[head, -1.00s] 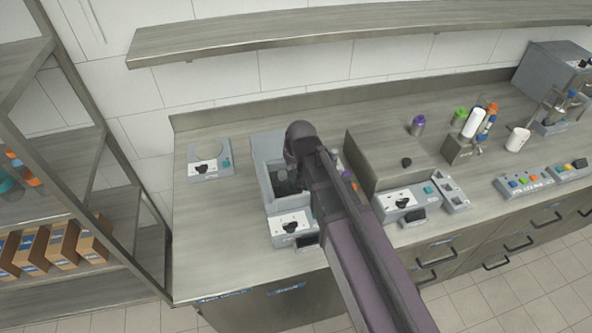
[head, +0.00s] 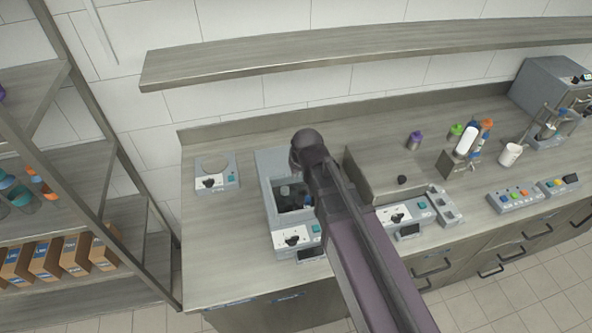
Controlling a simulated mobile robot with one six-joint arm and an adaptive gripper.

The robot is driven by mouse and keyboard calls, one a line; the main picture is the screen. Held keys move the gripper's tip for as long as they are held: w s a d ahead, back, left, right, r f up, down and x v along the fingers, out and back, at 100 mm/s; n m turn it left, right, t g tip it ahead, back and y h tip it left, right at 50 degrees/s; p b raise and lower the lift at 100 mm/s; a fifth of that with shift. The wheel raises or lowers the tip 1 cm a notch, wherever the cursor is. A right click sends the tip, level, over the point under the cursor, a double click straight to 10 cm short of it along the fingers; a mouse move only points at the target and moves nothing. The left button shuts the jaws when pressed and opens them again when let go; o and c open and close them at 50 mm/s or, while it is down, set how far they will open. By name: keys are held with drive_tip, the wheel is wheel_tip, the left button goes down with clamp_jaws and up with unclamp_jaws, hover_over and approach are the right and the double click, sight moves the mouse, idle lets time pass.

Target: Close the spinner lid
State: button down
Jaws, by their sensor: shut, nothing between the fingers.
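An open-topped grey device (head: 267,185) stands on the counter left of my arm, with a dark well and small dark objects inside. Its front panel (head: 292,239) has a dark knob and a teal button. To its right a box-shaped device has a closed grey top (head: 385,170) with a small dark knob and a similar front panel (head: 398,216). I cannot tell for certain which one is the spinner, and a raised lid is not clearly visible. My arm crosses in front of both devices, its rounded joint above the open one. My gripper is hidden behind the arm.
A small grey holder (head: 213,178) stands at the counter's left. Several bottles and a white cup (head: 510,154) stand at right, behind button panels (head: 515,199). A wall shelf (head: 350,50) runs above. A rack (head: 112,175) stands left. Counter between holder and open device is clear.

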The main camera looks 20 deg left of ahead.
drive_tip(key=shift+s+d+r+p, duration=0.1)
drive_tip(key=shift+r+p, duration=0.15)
drive_tip(key=shift+r, duration=0.1)
drive_tip(key=shift+s+d+r+p, duration=0.1)
drive_tip(key=shift+r+p, duration=0.1)
drive_tip(key=shift+r, duration=0.15)
drive_tip(key=s+d+f+m+g+h+b, duration=0.1)
drive_tip(key=d+f+m+b, duration=0.1)
drive_tip(key=d, duration=0.9)
drive_tip(key=s+d+f+m+g+b, duration=0.1)
drive_tip(key=d+f+m+b, duration=0.2)
drive_tip(key=d, duration=0.9)
drive_tip(key=s+d+f+m+g+h+b, duration=0.1)
drive_tip(key=d+f+m+b, duration=0.1)
drive_tip(key=d, duration=1)
drive_tip(key=shift+s+f+m+h, duration=0.3)
drive_tip(key=shift+f+m, duration=0.2)
drive_tip(key=shift+f, duration=0.3)
drive_tip(key=shift+w, duration=0.1)
